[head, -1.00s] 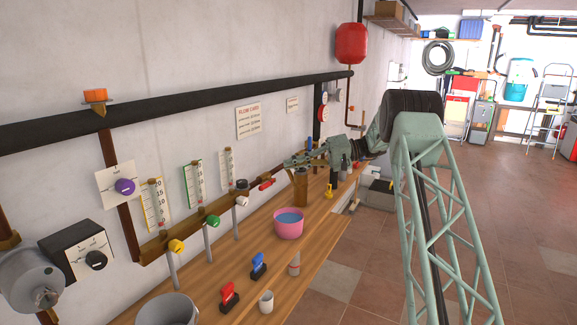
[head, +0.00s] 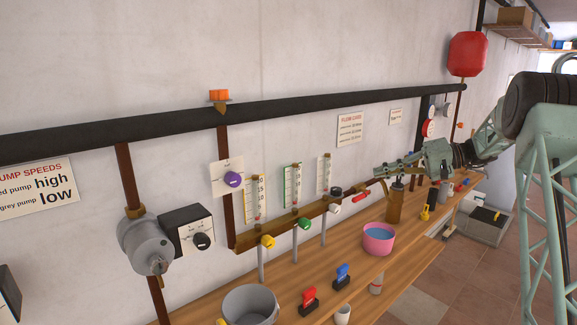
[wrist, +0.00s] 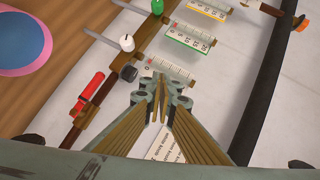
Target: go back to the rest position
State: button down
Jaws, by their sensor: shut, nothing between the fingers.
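My gripper (head: 379,170) is at the right in the head view, over the back of the workbench (head: 350,268), pointing left toward the wall. Its fingers are closed together and empty. The wrist view shows the gripper (wrist: 160,82) from behind, with the fingertips meeting near the flow gauges. My arm reaches in from the right edge of the head view.
Gauges with yellow (head: 267,241), green (head: 305,223) and white (head: 334,208) knobs line the wall beside a red-handled valve (head: 361,197). A pink bowl (head: 378,241), a grey pot (head: 250,305), and red (head: 309,299) and blue (head: 342,274) handled items stand on the bench.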

jog(key=s+a+r+g+h, duration=0.15)
jog(key=s+a+r, duration=0.3)
jog(key=s, duration=0.55)
jog(key=s+a+r+h, duration=0.35)
jog(key=s+a, duration=0.25)
jog(key=s, duration=0.5)
jog(key=s+a+r+g+h, duration=0.15)
jog(key=s+a+r, duration=0.35)
jog(key=s, duration=0.5)
jog(key=s+d+f+t+h, duration=0.1)
jog(key=s+f+h, duration=0.1)
jog(key=s, duration=1.1)
jog(key=s+d+f+t+h, duration=0.1)
jog(key=s+f+h, duration=0.1)
jog(key=s, duration=1.1)
jog(key=s+d+f+t+h, duration=0.1)
jog(key=s+f+h, duration=0.2)
jog(key=s, duration=1)
jog(key=shift+w, duration=0.2)
